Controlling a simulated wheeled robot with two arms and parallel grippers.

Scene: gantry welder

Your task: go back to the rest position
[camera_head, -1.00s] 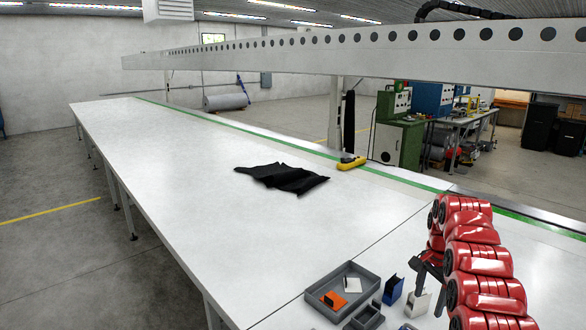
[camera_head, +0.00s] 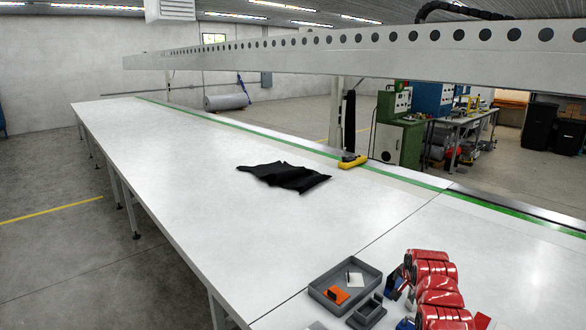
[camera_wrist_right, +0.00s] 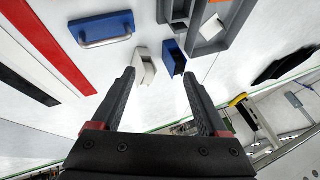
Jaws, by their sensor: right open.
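My right arm, red, stands at the lower right of the head view, over the near part of the table. Its gripper (camera_wrist_right: 157,76) shows in the right wrist view with two dark fingers spread wide and nothing between them. A small white open box (camera_wrist_right: 145,67) and a small blue open box (camera_wrist_right: 174,57) lie beyond the fingertips; I cannot tell the exact distance. In the head view the arm partly hides these small boxes. My left gripper is in neither view.
A grey tray (camera_head: 323,302) holds an orange piece (camera_head: 337,296) and a white piece (camera_head: 355,280). A small grey bin (camera_head: 367,312) is beside it. A black cloth (camera_head: 284,176) and a yellow tool (camera_head: 352,161) lie farther off. A blue handled block (camera_wrist_right: 101,28) shows in the wrist view. The table's left side is clear.

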